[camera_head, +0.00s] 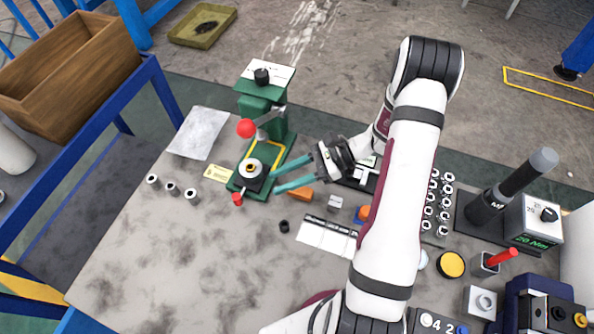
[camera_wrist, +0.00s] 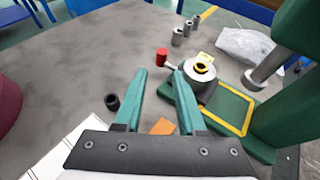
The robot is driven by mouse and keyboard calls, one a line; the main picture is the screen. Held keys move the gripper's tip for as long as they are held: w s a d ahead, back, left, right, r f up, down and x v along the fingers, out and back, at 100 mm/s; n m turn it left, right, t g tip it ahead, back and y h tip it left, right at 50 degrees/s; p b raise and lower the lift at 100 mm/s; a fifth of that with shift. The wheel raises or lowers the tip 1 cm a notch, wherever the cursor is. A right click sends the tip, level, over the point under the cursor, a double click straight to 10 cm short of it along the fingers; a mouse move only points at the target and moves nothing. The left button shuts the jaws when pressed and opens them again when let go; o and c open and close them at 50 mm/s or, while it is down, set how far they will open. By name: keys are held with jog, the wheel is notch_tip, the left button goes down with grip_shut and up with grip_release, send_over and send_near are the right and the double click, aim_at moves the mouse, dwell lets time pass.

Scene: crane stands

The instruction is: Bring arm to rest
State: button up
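My gripper (camera_head: 292,174) is above the middle of the grey table, on the right side of a green press (camera_head: 262,110). Its two teal fingers are spread apart with nothing between them; the wrist view also shows the open fingers (camera_wrist: 160,88). The arm reaches in from the front right and bends at a high elbow. In the wrist view, a round steel fixture (camera_wrist: 203,80) with a yellow-ringed top stands on the green press base, just beyond the right fingertip. I cannot tell whether the fingers touch anything.
A red-ended handle (camera_wrist: 161,56) sticks out beside the fixture. A small black cylinder (camera_head: 284,226) and an orange block (camera_head: 300,195) lie near the gripper. Several steel cylinders (camera_head: 172,188) stand at left. A tray of rings (camera_head: 436,205) and a torque device (camera_head: 535,222) stand at right. The front-left table is clear.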

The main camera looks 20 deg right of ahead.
jog(key=v, duration=0.3)
jog(key=shift+d+r, duration=0.15)
jog(key=shift+d, duration=0.05)
jog(key=s+a+r+n+g+h, duration=0.55)
jog(key=s+a+r+n, duration=0.35)
jog(key=r, duration=0.2)
jog(key=s+r+n+t+h, duration=0.2)
jog(key=s+n+h, duration=0.3)
jog(key=s, duration=0.5)
jog(key=shift+a+r+n+t+h, duration=0.3)
jog(key=shift+a+r+t+h, duration=0.1)
jog(key=shift+h, duration=0.15)
jog(key=shift+w, duration=0.1)
